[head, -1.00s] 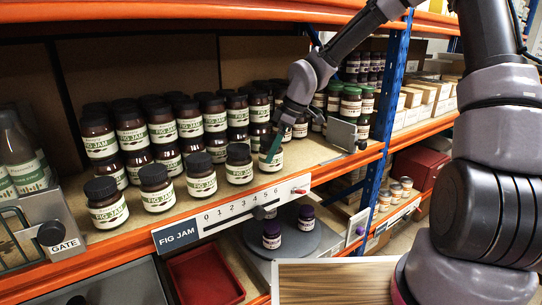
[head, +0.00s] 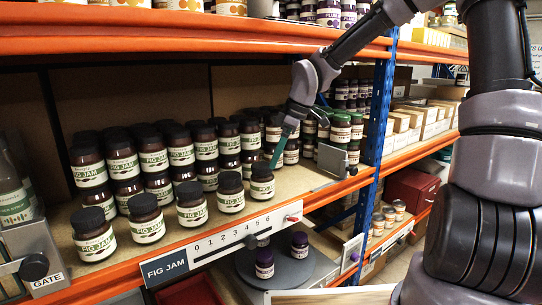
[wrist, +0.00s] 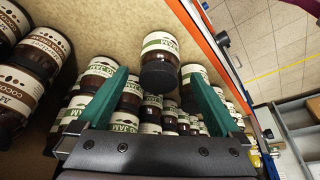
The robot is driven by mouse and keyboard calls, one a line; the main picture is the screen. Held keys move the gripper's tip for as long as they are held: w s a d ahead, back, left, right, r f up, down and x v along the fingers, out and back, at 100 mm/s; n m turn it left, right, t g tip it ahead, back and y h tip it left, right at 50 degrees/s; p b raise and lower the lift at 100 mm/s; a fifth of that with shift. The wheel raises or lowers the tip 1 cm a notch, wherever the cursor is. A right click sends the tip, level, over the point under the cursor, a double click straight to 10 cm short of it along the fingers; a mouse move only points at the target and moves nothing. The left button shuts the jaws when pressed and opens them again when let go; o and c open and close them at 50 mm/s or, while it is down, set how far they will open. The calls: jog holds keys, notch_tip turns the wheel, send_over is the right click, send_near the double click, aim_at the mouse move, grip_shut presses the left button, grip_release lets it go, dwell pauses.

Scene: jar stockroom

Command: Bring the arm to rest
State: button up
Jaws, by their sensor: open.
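My gripper (head: 277,157) is over the fig jam shelf in the head view, pointing down behind and above the rightmost front jar (head: 262,182). Its two green fingers stand apart in the wrist view (wrist: 157,75). A jar with a cream label and dark lid (wrist: 160,68) shows between the fingertips there. I see no finger touching it, but depth is hard to judge. The front fig jam jars (head: 191,206) stand upright in a row along the shelf edge. My arm reaches in from the upper right of the head view.
Stacked jars (head: 150,150) fill the shelf behind. An orange upper shelf beam (head: 180,35) passes above my gripper, and a blue upright (head: 380,110) stands to the right. A grey metal plate (head: 338,160) is right of my gripper.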

jog(key=s+d+r+m+t+h, duration=0.2)
jog(key=s+d+r+m+t, duration=0.4)
jog(key=s+d+r+m, duration=1.1)
jog(key=s+d+m, duration=0.1)
jog(key=d+m, duration=0.1)
jog(key=d, duration=0.1)
jog(key=shift+s+d+r+m, duration=0.15)
jog(key=shift+s+r+m, duration=0.05)
jog(key=shift+s+m, duration=0.15)
